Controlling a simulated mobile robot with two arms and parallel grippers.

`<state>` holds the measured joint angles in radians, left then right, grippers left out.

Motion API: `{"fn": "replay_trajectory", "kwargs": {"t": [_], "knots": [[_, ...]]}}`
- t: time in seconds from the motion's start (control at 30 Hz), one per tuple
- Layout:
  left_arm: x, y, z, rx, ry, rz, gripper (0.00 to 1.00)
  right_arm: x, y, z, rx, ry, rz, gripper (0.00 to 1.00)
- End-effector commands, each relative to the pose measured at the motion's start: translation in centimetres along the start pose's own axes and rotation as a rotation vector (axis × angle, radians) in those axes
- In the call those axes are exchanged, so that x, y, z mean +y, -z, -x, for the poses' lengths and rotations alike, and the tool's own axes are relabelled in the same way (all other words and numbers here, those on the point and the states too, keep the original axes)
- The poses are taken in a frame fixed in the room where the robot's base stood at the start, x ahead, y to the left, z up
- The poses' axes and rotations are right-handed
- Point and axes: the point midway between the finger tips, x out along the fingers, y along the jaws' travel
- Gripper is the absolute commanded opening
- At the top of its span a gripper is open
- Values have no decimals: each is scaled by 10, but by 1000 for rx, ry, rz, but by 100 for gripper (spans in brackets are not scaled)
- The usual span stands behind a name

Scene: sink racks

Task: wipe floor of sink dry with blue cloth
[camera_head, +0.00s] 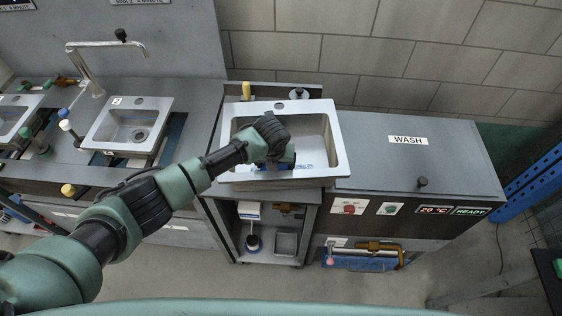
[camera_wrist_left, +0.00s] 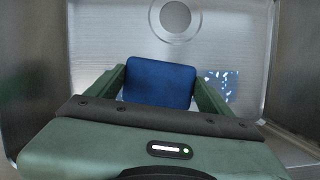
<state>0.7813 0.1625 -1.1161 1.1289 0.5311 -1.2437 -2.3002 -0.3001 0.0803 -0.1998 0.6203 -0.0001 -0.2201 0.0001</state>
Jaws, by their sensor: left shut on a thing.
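The sink (camera_head: 341,150) is a pale metal basin in the middle of the head view. My left gripper (camera_head: 276,163) reaches down into it. In the left wrist view the blue cloth (camera_wrist_left: 160,84), a folded pad, sits between the two green fingers, which are shut on it. The grey sink floor (camera_wrist_left: 95,45) and round drain (camera_wrist_left: 175,16) lie beyond the cloth. A blue-and-white speckled patch (camera_wrist_left: 226,84) shows on the floor just right of the right finger. My arm hides part of the basin in the head view. My right gripper is not in view.
The WASH unit (camera_head: 408,165) with a dark knob adjoins the sink on the right. Another sink (camera_head: 128,125) and a tall faucet (camera_head: 82,70) stand left. A yellow-handled item (camera_head: 246,90) stands behind the basin. Shelves below hold a small metal container (camera_head: 286,243).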

Motion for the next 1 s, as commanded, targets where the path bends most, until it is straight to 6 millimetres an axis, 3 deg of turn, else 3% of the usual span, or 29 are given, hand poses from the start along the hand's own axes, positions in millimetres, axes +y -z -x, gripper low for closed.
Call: {"fn": "replay_trajectory", "kwargs": {"t": [0.13,0.37,0.7,1.0], "knots": [[18,2,-2,5,-9,2,49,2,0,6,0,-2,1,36],[26,3,-4,6,-10,2,49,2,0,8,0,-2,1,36],[56,4,-4,8,-15,2,49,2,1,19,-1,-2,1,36],[67,5,-3,8,-12,1,49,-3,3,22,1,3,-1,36]]}}
